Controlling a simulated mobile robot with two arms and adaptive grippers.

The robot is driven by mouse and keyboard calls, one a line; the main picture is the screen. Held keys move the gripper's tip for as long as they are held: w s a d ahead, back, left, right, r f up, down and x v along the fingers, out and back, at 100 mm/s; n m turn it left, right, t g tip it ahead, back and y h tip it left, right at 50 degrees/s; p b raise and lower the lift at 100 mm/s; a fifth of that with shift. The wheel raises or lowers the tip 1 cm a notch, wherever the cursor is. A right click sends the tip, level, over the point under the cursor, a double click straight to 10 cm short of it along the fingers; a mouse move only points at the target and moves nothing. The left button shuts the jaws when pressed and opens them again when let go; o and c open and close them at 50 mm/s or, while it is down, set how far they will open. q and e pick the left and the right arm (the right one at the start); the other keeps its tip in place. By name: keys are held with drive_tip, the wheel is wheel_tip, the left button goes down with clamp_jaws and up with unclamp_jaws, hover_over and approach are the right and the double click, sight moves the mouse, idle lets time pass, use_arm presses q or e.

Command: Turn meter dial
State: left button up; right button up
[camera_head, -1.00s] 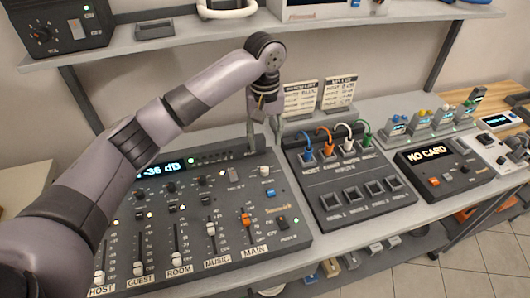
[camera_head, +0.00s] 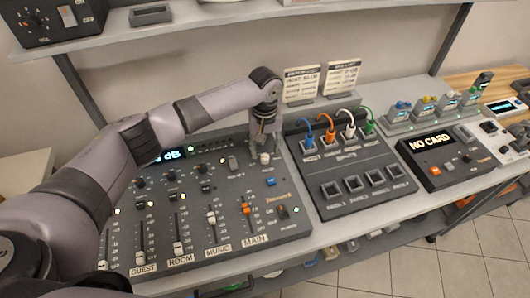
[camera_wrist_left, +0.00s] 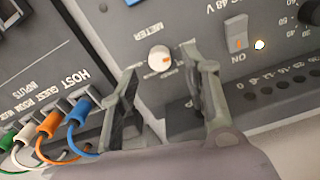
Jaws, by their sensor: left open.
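The meter dial is a small round white knob on the top right of the grey mixing console (camera_head: 215,185). In the left wrist view the dial (camera_wrist_left: 160,60) sits beside the word METER, with an orange mark on its face. In the head view the dial (camera_head: 265,158) shows just below my left fingertips. My left gripper (camera_head: 263,149) is open and points down at the console. In the left wrist view its fingers (camera_wrist_left: 163,76) stand apart, one on each side of the dial. Whether they touch it I cannot tell. My right gripper is out of view.
A patch panel (camera_head: 350,170) with coloured cables stands to the right, then a NO CARD unit (camera_head: 440,155). Two label cards (camera_head: 302,84) stand behind. A shelf (camera_head: 235,18) runs above.

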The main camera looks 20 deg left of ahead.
sight(265, 157)
use_arm(q)
drive_tip(key=shift+f, duration=2)
clamp_jaws()
